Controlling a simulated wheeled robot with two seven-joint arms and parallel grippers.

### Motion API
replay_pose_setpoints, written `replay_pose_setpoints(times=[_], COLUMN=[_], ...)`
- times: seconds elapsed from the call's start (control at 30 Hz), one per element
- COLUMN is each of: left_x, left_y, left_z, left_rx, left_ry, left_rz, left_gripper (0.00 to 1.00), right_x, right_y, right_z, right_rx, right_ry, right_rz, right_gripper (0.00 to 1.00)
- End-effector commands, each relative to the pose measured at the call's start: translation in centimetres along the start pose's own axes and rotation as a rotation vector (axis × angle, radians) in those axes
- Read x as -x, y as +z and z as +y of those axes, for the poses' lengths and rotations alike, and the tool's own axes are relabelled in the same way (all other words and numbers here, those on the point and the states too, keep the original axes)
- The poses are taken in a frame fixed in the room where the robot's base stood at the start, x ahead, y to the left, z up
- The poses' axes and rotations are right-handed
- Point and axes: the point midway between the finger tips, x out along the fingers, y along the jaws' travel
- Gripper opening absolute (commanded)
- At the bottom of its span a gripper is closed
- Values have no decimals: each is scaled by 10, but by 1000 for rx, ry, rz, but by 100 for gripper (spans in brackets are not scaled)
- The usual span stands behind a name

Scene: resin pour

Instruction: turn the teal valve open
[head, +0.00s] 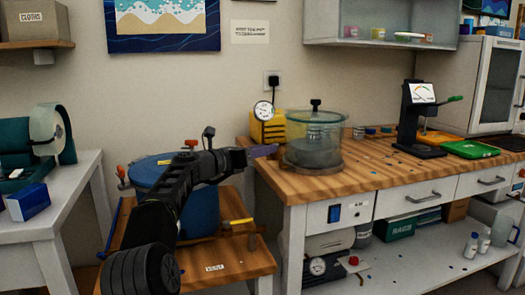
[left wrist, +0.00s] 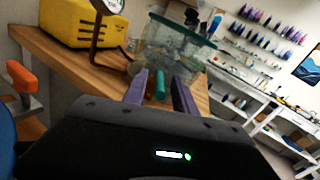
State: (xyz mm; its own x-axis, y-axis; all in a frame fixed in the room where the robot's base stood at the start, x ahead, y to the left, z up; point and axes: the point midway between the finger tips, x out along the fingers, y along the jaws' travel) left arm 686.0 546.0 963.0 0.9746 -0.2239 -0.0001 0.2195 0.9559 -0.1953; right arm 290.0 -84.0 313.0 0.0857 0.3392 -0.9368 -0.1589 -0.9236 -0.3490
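The teal valve (left wrist: 160,84) shows in the left wrist view as a short teal handle in front of the glass chamber. My left gripper (left wrist: 160,88) has its two purple fingers apart, one on each side of the teal handle, with a gap visible on both sides. In the head view the left gripper (head: 262,152) reaches in from the left to the near-left side of the glass chamber (head: 315,135); the valve is hidden or too small to tell there. The chamber also shows in the left wrist view (left wrist: 175,48). My right gripper is not in view.
A yellow pump (head: 268,128) with a round gauge (head: 263,110) stands left of the chamber on the wooden bench (head: 370,160). A blue drum (head: 150,170) is below my left arm. A black press-like stand (head: 418,125) and a green tray (head: 471,149) are farther right.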

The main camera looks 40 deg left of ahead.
Motion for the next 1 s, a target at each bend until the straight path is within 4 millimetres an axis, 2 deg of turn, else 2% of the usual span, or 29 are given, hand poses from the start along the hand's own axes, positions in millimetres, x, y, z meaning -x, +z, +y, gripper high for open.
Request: replay_pose_setpoints(times=[0.23, 0.5, 0.63, 0.77, 1.0], left_x=[13, 56, 72, 78, 78], left_y=[0, 0, 0, 0, 0], left_z=[1, 0, 0, 0, 0], left_rx=[0, 0, 1, 0, 0], left_ry=[3, 3, 1, 1, 0], left_rz=[1, 1, 1, 0, 0], left_gripper=[33, 33, 33, 33, 32], right_x=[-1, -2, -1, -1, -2], right_y=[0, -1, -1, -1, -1], right_z=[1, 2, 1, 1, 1], right_rx=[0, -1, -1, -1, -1], right_ry=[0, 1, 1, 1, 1], right_rz=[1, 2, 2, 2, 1], right_gripper=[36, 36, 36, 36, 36])
